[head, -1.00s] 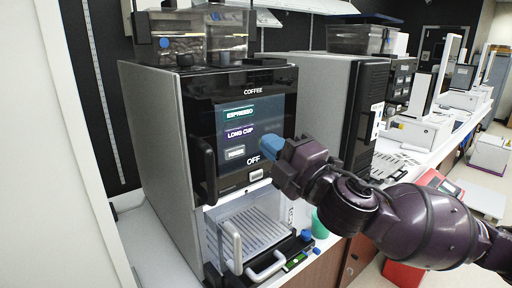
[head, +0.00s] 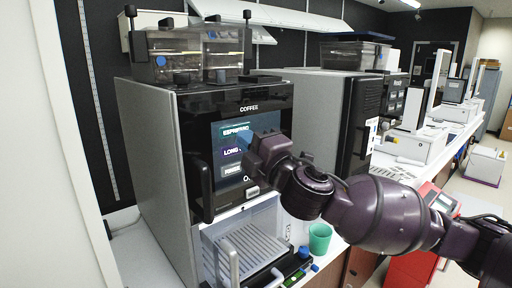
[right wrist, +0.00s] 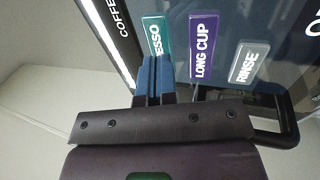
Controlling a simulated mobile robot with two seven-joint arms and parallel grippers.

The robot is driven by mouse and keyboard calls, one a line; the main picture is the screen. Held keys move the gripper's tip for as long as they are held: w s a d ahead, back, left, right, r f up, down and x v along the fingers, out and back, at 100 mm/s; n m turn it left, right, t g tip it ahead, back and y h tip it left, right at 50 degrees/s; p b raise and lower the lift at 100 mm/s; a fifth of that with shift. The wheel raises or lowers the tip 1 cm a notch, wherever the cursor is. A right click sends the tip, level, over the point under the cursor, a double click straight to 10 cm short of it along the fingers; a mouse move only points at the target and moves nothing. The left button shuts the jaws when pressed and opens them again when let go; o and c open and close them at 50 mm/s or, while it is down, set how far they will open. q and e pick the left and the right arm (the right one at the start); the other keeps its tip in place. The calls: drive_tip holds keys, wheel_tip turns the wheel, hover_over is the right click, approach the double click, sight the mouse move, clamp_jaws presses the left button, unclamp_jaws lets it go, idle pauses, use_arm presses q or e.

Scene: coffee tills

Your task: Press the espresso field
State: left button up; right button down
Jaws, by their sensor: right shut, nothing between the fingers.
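The teal espresso field (head: 236,129) is the top field on the dark screen of the coffee machine (head: 152,150). In the right wrist view the espresso field (right wrist: 157,36) shows its lettering partly hidden behind my fingertips. My right gripper (head: 264,134) is in front of the screen's right side, at about the height of the espresso field. In the right wrist view its blue fingers (right wrist: 153,66) are shut with nothing between them and overlap the field's lower end. I cannot tell whether they touch the screen. My left gripper is not in view.
Below espresso are the purple long cup field (right wrist: 203,47) and the grey rinse field (right wrist: 249,64). A black door handle (head: 203,185) stands out at the machine's left front. A green cup (head: 319,238) stands on the counter beside the drip tray.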

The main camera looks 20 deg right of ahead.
drive_tip(key=shift+w+a+r, duration=0.15)
drive_tip(key=shift+w, duration=0.2)
idle(0.3)
drive_tip(key=shift+w+a, duration=0.1)
drive_tip(key=shift+w, duration=0.35)
drive_tip(key=shift+s, duration=0.15)
drive_tip(key=shift+s+d+r+p, duration=0.1)
drive_tip(key=shift+s+d+p, duration=0.2)
drive_tip(key=shift+s, duration=0.3)
drive_tip(key=shift+s+d+p, duration=0.15)
drive_tip(key=shift+s+p, duration=0.1)
drive_tip(key=shift+s, duration=0.35)
drive_tip(key=shift+s+d+p, duration=0.2)
drive_tip(key=shift+s+d, duration=0.05)
drive_tip(key=shift+s, duration=0.4)
drive_tip(key=shift+s+d+p, duration=0.15)
drive_tip(key=shift+s+d, duration=0.05)
drive_tip(key=shift+s, duration=0.4)
